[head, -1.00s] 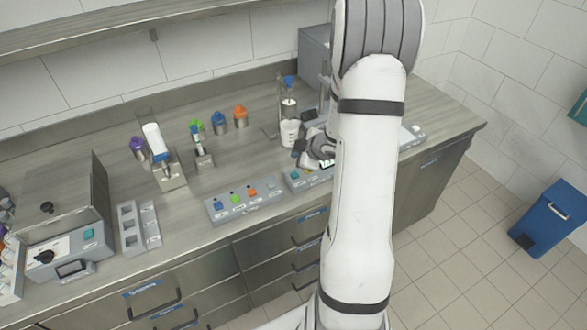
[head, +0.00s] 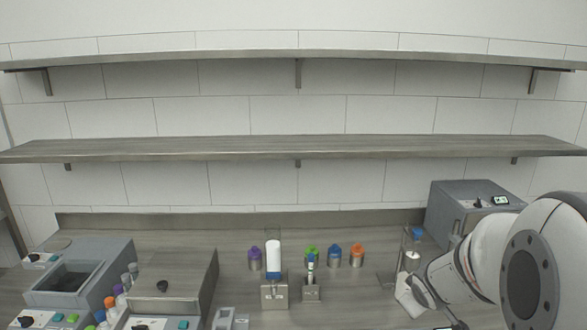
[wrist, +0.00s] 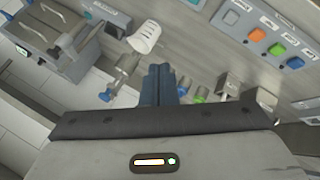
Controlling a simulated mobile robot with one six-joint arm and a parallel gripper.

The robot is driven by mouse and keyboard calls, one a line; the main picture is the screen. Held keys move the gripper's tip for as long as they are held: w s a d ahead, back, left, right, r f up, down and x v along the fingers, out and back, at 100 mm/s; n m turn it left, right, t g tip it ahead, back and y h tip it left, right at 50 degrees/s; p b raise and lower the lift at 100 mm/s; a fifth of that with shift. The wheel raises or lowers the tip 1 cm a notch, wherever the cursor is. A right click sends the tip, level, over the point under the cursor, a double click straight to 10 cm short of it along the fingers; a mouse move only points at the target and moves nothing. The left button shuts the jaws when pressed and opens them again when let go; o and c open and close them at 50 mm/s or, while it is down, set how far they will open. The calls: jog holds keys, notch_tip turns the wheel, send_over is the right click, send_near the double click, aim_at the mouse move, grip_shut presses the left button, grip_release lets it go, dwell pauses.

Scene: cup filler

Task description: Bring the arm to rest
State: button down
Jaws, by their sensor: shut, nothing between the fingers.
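My arm (head: 483,262) reaches in at the lower right of the head view, over the right part of the counter. My gripper shows in the wrist view (wrist: 161,72) with its two dark fingers together and nothing between them. In the head view the fingertips cannot be made out.
Bottles with purple (head: 255,252), green, blue (head: 335,250) and orange (head: 357,249) caps stand at the back. A white cylinder (head: 273,252) stands in a holder. A grey machine (head: 470,210) is at the right; a box (head: 180,275) is at the left. Shelves (head: 290,148) hang above.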

jog(key=s+a+r+m+g+y, duration=0.1)
jog(key=s+a+r+m+g, duration=0.1)
jog(key=s+a, duration=0.5)
jog(key=s+a+r+m+g+y+b, duration=0.1)
jog(key=s+a+r+m+g, duration=0.1)
jog(key=s+a, duration=0.5)
jog(key=s+r+m, duration=0.1)
jog(key=s, duration=0.5)
jog(key=shift+s+a+m+y, duration=0.2)
jog(key=shift+m+y, duration=0.1)
jog(key=shift+y, duration=0.1)
jog(key=shift+d, duration=0.1)
